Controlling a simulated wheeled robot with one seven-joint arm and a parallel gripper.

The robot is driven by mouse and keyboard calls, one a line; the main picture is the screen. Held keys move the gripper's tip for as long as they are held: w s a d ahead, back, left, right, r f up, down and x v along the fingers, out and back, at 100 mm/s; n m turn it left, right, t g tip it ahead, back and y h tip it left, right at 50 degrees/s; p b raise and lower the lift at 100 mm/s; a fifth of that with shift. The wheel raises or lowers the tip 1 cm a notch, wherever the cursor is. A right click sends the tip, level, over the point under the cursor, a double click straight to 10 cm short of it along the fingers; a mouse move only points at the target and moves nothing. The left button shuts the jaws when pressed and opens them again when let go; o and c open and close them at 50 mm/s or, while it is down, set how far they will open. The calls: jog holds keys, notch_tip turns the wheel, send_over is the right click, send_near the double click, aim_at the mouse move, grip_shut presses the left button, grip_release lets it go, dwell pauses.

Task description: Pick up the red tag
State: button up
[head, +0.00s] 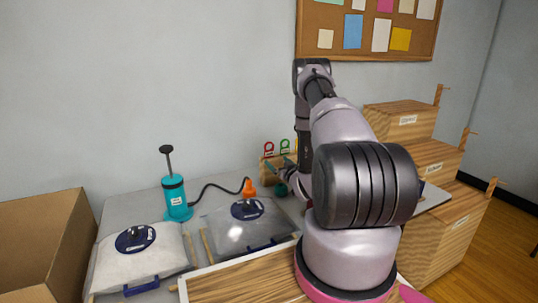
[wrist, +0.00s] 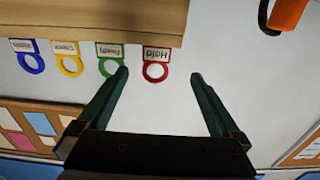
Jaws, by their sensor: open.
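The red tag (wrist: 156,77) has a ring and a pale label reading "Hold", upside down in the wrist view. It stands at the edge of a wooden holder (wrist: 90,20). In the head view the red tag (head: 269,148) rises above the holder at its left end. My gripper (wrist: 159,73) is open and empty, with a dark green finger on either side of the red tag in the picture. The left fingertip appears close to the green tag (wrist: 110,66). I cannot tell whether the fingers reach the red tag's depth. In the head view my arm partly hides the holder.
Yellow (wrist: 69,65) and blue (wrist: 32,62) tags follow beyond the green one. On the table are an orange nozzle (head: 249,187), a teal pump (head: 176,198) and two bags, one filled (head: 138,262) and one clear (head: 240,228). Wooden boxes (head: 400,122) stand right.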

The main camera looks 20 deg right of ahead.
aim_at(269, 153)
jog(key=w, duration=0.4)
jog(key=shift+w+a+f, duration=0.1)
jog(key=shift+w+f, duration=0.05)
jog(key=shift+w, duration=0.2)
jog(key=shift+w+d+r, duration=0.1)
jog(key=shift+w+d, duration=0.05)
jog(key=shift+w, duration=1.35)
jog(key=shift+w+d+r, duration=0.1)
jog(key=shift+w+d, duration=0.05)
jog(key=shift+w, duration=1.3)
jog(key=c, duration=1.4)
